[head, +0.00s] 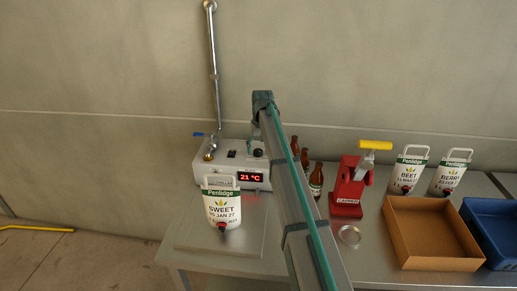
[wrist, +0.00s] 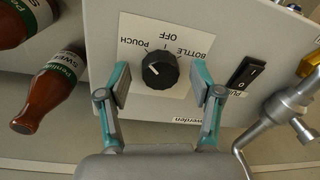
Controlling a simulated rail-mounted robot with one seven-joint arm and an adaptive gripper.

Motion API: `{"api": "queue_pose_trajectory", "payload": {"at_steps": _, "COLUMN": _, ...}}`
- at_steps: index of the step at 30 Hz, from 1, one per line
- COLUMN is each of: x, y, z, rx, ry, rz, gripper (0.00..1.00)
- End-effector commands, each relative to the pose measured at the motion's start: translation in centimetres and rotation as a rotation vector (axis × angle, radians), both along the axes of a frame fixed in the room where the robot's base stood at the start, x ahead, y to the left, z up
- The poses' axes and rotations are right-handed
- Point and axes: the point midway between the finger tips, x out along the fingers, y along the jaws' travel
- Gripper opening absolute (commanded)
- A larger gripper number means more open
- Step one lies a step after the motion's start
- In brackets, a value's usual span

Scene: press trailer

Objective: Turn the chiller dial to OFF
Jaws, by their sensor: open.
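The chiller is a grey box (head: 206,165) on the steel table, with a red display reading 21 °C. Its dial, a round black knob (wrist: 160,70), sits on a white plate marked POUCH, BOTTLE and OFF in the wrist view. A small pale mark shows on the knob's left part; I cannot tell exactly which label it points at. The dial also shows small in the head view (head: 258,152). My gripper (wrist: 159,86) is open, one teal fingertip on each side of the dial, with visible gaps. In the head view my own arm hides most of the gripper.
Brown bottles (wrist: 50,93) stand close by. A SWEET pouch (head: 222,208) stands before the chiller. A red capper (head: 348,190) and cardboard tray (head: 435,264) are to the right.

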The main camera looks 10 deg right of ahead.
Motion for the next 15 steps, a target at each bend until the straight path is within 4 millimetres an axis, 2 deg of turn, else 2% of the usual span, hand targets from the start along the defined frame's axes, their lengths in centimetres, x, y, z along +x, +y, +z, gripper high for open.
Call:
{"api": "queue_pose_trajectory", "payload": {"at_steps": 5, "x": 0.01, "y": 0.01, "z": -0.02, "rx": 0.000, "ry": 0.000, "rz": 0.000, "gripper": 0.65}}
{"api": "queue_pose_trajectory", "payload": {"at_steps": 15, "x": 0.02, "y": 0.00, "z": 0.00, "rx": 0.000, "ry": 0.000, "rz": 0.000, "gripper": 0.10}}
